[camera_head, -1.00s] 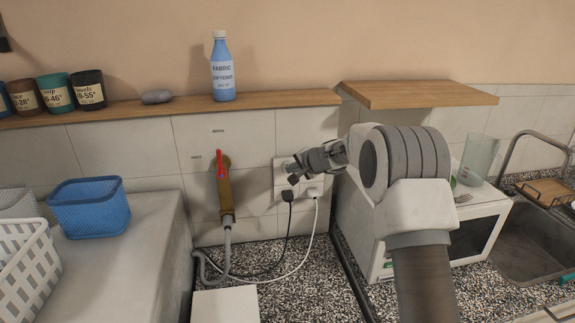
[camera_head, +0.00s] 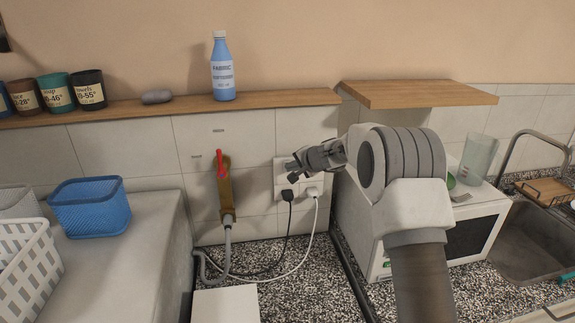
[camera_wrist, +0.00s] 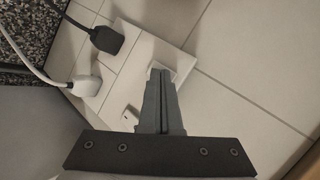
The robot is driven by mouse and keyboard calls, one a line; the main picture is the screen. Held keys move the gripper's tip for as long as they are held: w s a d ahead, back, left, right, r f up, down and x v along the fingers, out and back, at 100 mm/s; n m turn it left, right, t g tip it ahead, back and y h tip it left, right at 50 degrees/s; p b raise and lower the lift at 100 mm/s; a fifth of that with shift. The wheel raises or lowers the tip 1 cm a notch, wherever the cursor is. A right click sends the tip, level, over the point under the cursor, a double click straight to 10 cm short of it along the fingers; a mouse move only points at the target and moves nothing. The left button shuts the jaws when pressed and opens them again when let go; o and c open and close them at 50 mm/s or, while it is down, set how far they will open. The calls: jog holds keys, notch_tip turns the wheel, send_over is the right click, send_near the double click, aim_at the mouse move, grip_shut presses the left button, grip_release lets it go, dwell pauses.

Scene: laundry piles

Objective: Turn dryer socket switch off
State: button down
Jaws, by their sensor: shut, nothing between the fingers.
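The white double socket plate (camera_head: 279,179) is on the tiled wall, partly hidden behind my gripper. In the wrist view the plate (camera_wrist: 144,48) holds a black plug (camera_wrist: 108,39) and a white plug (camera_wrist: 86,85). A white rocker switch (camera_wrist: 131,115) shows beside my fingers, on the white plug's side. Another switch area at the fingertips is partly covered by them. My gripper (camera_head: 291,178) is shut and empty, and its tips (camera_wrist: 160,73) are over the plate, at or very close to its surface. I cannot tell whether they touch it, or which plug is the dryer's.
A tap with a red handle (camera_head: 221,165) and grey hose is left of the socket. A wooden shelf (camera_head: 270,98) is above, with a fabric softener bottle (camera_head: 222,70). A white appliance (camera_head: 470,235) stands right. Black and white cables hang below the plugs.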

jog(key=shift+s+f+b, duration=0.1)
jog(key=shift+s+b, duration=0.05)
jog(key=shift+b, duration=0.15)
jog(key=shift+s+d+f+b, duration=0.15)
jog(key=shift+s+b, duration=0.3)
jog(key=shift+b, duration=0.3)
jog(key=shift+s+r, duration=0.15)
jog(key=shift+r, duration=0.05)
jog(key=s+b, duration=0.1)
jog(key=b, duration=0.1)
jog(key=s+b, duration=0.2)
jog(key=s+d+b, duration=0.1)
jog(key=shift+s+f+b, duration=0.3)
jog(key=shift+s+b, duration=0.1)
